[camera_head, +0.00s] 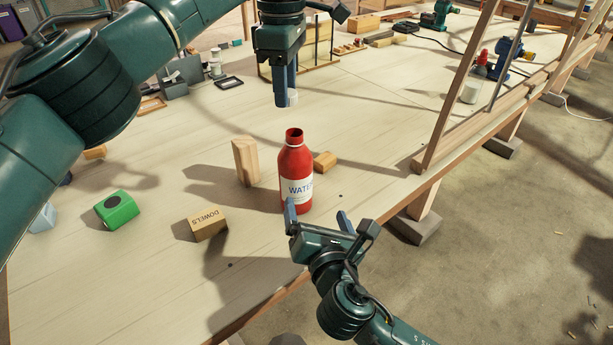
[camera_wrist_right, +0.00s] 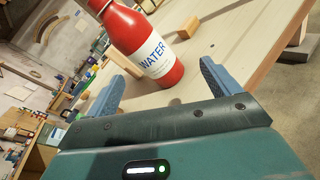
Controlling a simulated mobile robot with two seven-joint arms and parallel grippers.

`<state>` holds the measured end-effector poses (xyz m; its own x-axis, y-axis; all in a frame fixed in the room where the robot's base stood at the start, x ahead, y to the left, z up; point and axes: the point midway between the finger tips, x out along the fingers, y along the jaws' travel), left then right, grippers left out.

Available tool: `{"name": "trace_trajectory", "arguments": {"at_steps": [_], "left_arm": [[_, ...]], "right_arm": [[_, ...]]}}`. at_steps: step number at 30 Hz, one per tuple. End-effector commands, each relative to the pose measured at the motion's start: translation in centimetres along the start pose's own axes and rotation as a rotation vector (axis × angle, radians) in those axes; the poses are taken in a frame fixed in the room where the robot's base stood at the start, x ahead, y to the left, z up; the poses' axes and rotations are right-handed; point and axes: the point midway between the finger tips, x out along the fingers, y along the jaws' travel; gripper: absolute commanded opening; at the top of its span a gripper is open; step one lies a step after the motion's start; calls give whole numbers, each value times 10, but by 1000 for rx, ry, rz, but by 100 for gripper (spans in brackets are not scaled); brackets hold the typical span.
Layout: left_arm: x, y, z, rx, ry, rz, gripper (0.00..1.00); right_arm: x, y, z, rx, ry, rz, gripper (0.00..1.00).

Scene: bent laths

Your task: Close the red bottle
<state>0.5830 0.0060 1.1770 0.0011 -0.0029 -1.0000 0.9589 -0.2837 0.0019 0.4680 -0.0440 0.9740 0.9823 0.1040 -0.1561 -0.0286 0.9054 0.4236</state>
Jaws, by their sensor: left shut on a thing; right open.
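The red bottle (camera_head: 296,165) with a white "WATER" label stands upright on the wooden table, its dark mouth open at the top. It also shows in the right wrist view (camera_wrist_right: 138,32), beyond and between the fingertips. My left gripper (camera_head: 287,98) points down above the bottle, shut on a small whitish thing (camera_head: 293,97) that looks like a cap, mostly hidden by the fingers. It is clear of the bottle's mouth. My right gripper (camera_head: 318,214) is open near the table's front edge, with its fingers (camera_wrist_right: 160,95) pointing toward the bottle's lower part.
A wooden block (camera_head: 246,162) stands left of the bottle, and a smaller block (camera_head: 325,161) lies close on its right. A "DOWELS" box (camera_head: 208,223) and a green block (camera_head: 117,209) lie further left. A wooden frame (camera_head: 455,95) rises at the right table edge.

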Motion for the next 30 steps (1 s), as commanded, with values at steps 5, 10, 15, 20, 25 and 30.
{"name": "trace_trajectory", "arguments": {"at_steps": [5,10,15,20,25,30], "left_arm": [[-3,1,4,39,0,0,14],[-3,1,4,51,0,1,14],[-3,1,4,50,0,1,14],[-3,1,4,50,0,1,14],[-3,1,4,49,0,1,14],[-3,1,4,49,0,0,14]], "right_arm": [[8,26,11,-350,-105,91,88],[10,34,13,-458,-139,114,88],[10,33,13,-459,-139,114,88],[11,34,13,-456,-138,113,88],[26,36,15,-454,-139,112,88],[56,40,19,-454,-139,111,88]]}}
